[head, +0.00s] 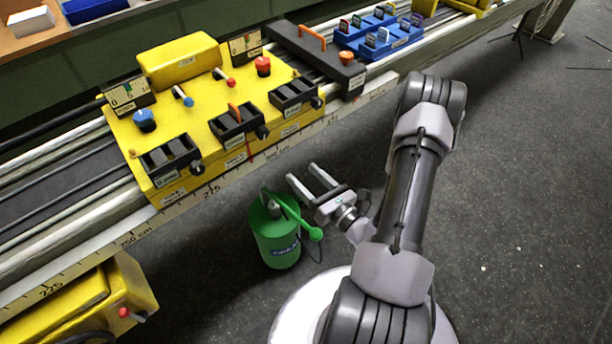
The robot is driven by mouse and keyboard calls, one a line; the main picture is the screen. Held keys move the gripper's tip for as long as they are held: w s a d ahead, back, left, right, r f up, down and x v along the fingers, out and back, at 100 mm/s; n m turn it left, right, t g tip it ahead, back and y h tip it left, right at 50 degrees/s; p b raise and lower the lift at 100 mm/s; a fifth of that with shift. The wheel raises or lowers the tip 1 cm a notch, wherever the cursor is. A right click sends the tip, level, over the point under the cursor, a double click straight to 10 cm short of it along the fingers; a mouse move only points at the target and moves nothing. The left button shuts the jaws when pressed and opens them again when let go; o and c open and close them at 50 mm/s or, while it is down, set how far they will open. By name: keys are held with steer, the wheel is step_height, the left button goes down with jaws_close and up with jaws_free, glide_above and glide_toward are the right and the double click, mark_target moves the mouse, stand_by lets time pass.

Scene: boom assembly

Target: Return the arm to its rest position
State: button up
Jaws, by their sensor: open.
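My arm rises from the round white base at the bottom, bends at an elbow on the upper right and comes back down to my gripper (305,179). The gripper is open, with two pale parallel fingers apart and nothing between them. In this view it appears just above and right of a green canister (275,240), in front of the rail. I cannot tell the exact height or gap between them.
A yellow control box (215,105) with knobs and black slots sits on a long rail with a ruler edge (140,226). A black carriage (318,57) and a blue tray (408,39) with several small pieces stand farther along. A yellow unit (85,305) is lower left. The dark floor (530,210) at right is clear.

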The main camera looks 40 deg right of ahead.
steer(key=s+a+r+n+g+y, duration=0.1)
steer(key=a+r+n+g+y, duration=0.4)
steer(key=a+r+n+y, duration=0.45)
steer(key=s+a+r+n+g+y, duration=0.2)
steer(key=a+r+n+g+y, duration=0.35)
steer(key=a+n, duration=0.5)
steer(key=s+a+n+g+h+b, duration=0.1)
steer(key=s+a+n+g+h, duration=0.25)
steer(key=s+n, duration=0.2)
steer(key=s+a+n+g+h, duration=0.2)
steer(key=s+n+g+h, duration=0.2)
steer(key=s+n+h, duration=0.15)
steer(key=w+d+r+n+t+h, duration=0.1)
steer(key=d+r+n+t+h, duration=0.2)
steer(key=d+r+t+h, duration=0.1)
step_height(320, 180, up, 2)
steer(key=shift+d+r+t+h+b, duration=0.15)
steer(key=shift+d+t+h+b, duration=0.2)
steer(key=shift+t, duration=0.55)
steer(key=shift+w, duration=0.1)
